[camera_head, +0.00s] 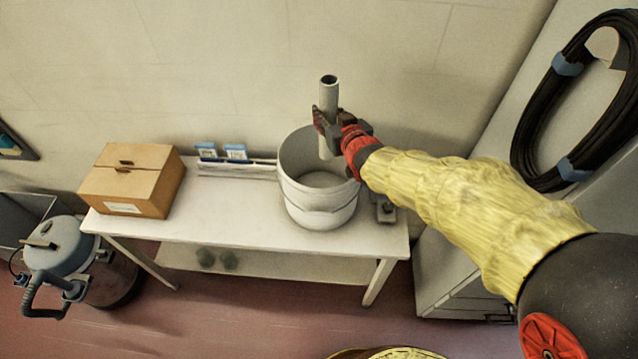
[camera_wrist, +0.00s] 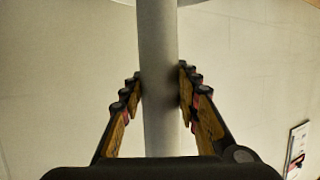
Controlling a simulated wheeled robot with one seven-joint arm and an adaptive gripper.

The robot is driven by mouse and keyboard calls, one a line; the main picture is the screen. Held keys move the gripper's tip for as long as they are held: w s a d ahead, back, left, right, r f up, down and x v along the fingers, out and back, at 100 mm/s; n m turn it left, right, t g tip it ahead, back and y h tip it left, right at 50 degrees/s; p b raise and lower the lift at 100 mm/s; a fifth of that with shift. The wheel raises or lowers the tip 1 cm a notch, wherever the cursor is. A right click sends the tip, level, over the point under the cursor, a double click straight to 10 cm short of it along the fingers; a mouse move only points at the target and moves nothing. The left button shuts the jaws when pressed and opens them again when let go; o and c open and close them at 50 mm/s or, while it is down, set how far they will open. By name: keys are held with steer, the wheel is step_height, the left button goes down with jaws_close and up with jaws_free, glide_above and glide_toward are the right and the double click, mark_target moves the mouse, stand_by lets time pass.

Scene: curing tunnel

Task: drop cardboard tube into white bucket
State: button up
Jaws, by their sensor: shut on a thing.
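The cardboard tube (camera_head: 328,94) is a pale grey, hollow cylinder, held upright. My gripper (camera_head: 328,122) is shut on it around its middle. The tube's lower end reaches down within the outline of the white bucket's mouth in the head view. In the wrist view the tube (camera_wrist: 158,80) runs vertically between the two fingers, which press on it from both sides. The white bucket (camera_head: 318,205) stands upright on the white table, below my gripper. The part of its inside that shows looks empty; my gripper and the tube hide some of its back rim.
The white table (camera_head: 230,212) also bears a closed cardboard box (camera_head: 133,180) at the left, a rack with blue-white cards (camera_head: 235,165) along the wall, and a small grey device (camera_head: 386,211) right of the bucket. A black hose coil (camera_head: 527,130) hangs on the grey cabinet at the right.

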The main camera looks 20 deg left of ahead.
steer(key=shift+f, duration=0.4)
step_height(320, 180, down, 5)
steer(key=shift+r+b, duration=0.1)
steer(key=shift+b, duration=1.1)
steer(key=o, duration=1.2)
steer(key=shift+s+d, duration=0.1)
steer(key=v, duration=1.2)
